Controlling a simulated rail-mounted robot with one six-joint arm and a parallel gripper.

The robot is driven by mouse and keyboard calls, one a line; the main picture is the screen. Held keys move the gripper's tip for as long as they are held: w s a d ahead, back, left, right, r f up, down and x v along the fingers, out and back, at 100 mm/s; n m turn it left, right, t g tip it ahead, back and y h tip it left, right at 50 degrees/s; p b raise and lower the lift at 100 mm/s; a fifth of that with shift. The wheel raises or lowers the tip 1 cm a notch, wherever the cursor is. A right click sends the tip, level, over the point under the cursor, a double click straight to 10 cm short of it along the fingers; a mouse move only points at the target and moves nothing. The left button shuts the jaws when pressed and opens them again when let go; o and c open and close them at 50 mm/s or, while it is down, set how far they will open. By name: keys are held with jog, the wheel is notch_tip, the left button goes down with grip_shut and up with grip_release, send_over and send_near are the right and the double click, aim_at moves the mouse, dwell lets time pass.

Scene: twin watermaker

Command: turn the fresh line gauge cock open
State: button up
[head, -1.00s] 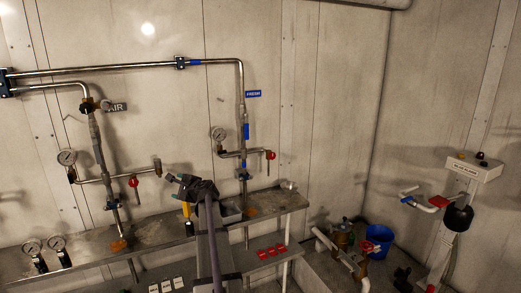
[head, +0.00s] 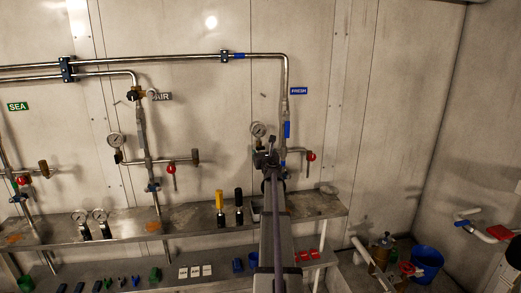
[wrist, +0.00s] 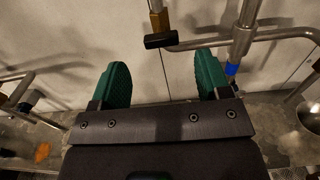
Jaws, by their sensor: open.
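The fresh line, marked by a blue FRESH sign (head: 299,91), has a round gauge (head: 258,130) on a side branch. The wrist view shows the gauge cock, with a brass body (wrist: 158,20) and a black handle (wrist: 160,41) lying crosswise. My gripper (head: 266,158) is just below the gauge in the head view and hides the cock there. In the wrist view its green fingers (wrist: 162,75) are apart, with nothing between them. The black handle shows just beyond the fingertips, roughly centred between them; I see no contact.
The vertical fresh pipe (wrist: 243,35) stands close to the right finger. A red-handled valve (head: 311,156) hangs right of it. The air line gauge (head: 116,140) is to the left. Below is a metal shelf (head: 185,218) with yellow and black handled tools.

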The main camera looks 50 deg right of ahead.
aim_at(261, 149)
jog(key=x, duration=0.6)
jog(key=shift+w+d, duration=0.25)
jog(key=shift+d, duration=0.1)
jog(key=shift+c, duration=0.3)
jog(key=c, duration=0.9)
jog(key=shift+o, duration=0.2)
